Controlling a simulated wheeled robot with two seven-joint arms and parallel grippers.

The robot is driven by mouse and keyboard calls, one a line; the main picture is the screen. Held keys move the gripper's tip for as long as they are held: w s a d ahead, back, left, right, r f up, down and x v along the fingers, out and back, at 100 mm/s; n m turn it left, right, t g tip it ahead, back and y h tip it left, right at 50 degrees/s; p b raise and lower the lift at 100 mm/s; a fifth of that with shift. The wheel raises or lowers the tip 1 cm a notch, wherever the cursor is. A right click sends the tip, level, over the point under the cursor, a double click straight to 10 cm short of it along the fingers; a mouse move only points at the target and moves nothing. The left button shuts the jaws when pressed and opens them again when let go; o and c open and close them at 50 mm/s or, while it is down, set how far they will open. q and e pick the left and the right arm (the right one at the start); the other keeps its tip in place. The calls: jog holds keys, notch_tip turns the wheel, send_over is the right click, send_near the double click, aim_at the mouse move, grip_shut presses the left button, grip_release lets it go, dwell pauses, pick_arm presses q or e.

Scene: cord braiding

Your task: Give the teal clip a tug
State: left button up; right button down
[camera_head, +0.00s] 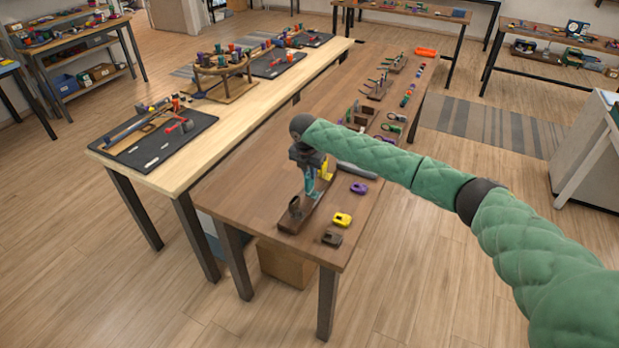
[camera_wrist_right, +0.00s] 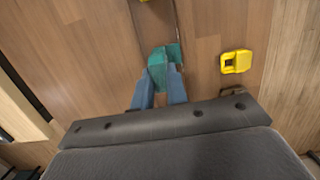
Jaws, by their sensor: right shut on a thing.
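The teal clip (camera_wrist_right: 160,58) is between the blue-grey fingertips of my right gripper (camera_wrist_right: 166,82) in the right wrist view. The fingers are shut on it, and they cover part of its near end. In the head view my right gripper (camera_head: 311,186) points down over a narrow dark wooden board (camera_head: 292,222) at the near end of the brown table. The clip is small there and partly hidden by the gripper. I cannot tell whether the clip touches the board. My left gripper is not in view.
A yellow clip (camera_head: 342,219), a dark clip (camera_head: 332,238) and a purple clip (camera_head: 359,188) lie right of the board on the brown table (camera_head: 245,190). A lighter bench (camera_head: 180,165) with dark mats stands to the left. More small tools lie farther back.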

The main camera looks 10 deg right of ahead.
jog(key=c, duration=1)
grip_release()
jog(key=shift+s+a+r+p, duration=0.1)
jog(key=shift+s+r+p, duration=0.05)
jog(key=shift+r+p, duration=0.7)
jog(key=shift+s+a+r+p, duration=0.1)
jog(key=shift+r+p, duration=0.6)
jog(key=shift+r, duration=0.4)
jog(key=shift+s+a+r+p, duration=0.1)
jog(key=shift+s+r+p, duration=0.05)
jog(key=shift+r+p, duration=0.7)
jog(key=shift+r, duration=0.1)
